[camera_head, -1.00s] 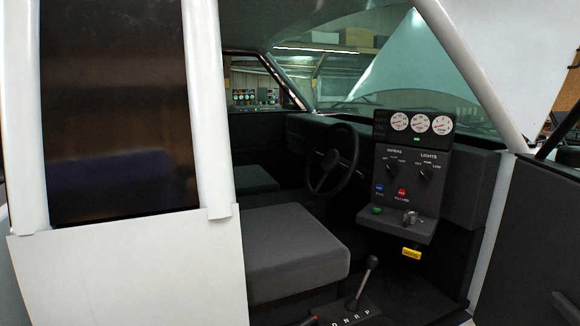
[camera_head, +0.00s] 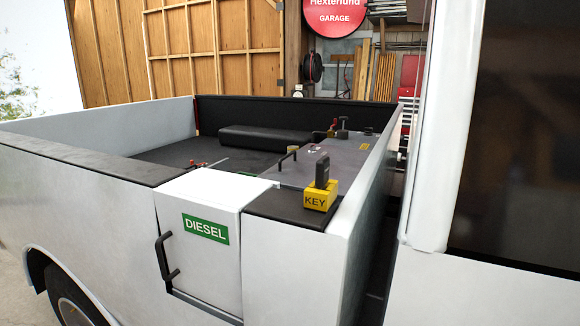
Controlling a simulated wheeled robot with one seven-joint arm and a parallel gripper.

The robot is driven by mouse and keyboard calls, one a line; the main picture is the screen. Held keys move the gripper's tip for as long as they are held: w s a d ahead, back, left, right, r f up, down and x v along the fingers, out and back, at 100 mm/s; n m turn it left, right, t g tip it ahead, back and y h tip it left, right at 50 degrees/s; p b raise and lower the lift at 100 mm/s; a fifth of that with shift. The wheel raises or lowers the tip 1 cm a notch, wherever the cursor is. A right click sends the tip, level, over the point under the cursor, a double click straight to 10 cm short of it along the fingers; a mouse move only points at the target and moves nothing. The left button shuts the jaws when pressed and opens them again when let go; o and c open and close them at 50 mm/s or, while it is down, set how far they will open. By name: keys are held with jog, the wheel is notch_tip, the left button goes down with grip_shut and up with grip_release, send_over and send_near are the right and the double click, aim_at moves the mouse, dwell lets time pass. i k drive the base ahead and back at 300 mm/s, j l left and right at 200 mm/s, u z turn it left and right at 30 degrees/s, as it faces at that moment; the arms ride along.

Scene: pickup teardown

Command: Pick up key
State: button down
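The key (camera_head: 322,170) has a dark, upright head and stands in a yellow block labelled KEY (camera_head: 319,197). The block sits on the black top edge of the pickup bed's side wall, near the corner by the cab. The key's lower part is hidden in the block. My gripper is not in view.
Below and left of the block is a white DIESEL door (camera_head: 199,240) with a black handle (camera_head: 165,258). The bed (camera_head: 170,153) holds a dark box with a handle and a black padded piece. The white cab pillar (camera_head: 437,130) stands close on the right.

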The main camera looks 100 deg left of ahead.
aim_at(323, 165)
jog(key=u, duration=2.1)
jog(key=j+u, duration=0.25)
jog(key=u, duration=0.15)
jog(key=k+j+u, duration=0.1)
jog(key=j+u, duration=0.3)
jog(key=l, duration=0.15)
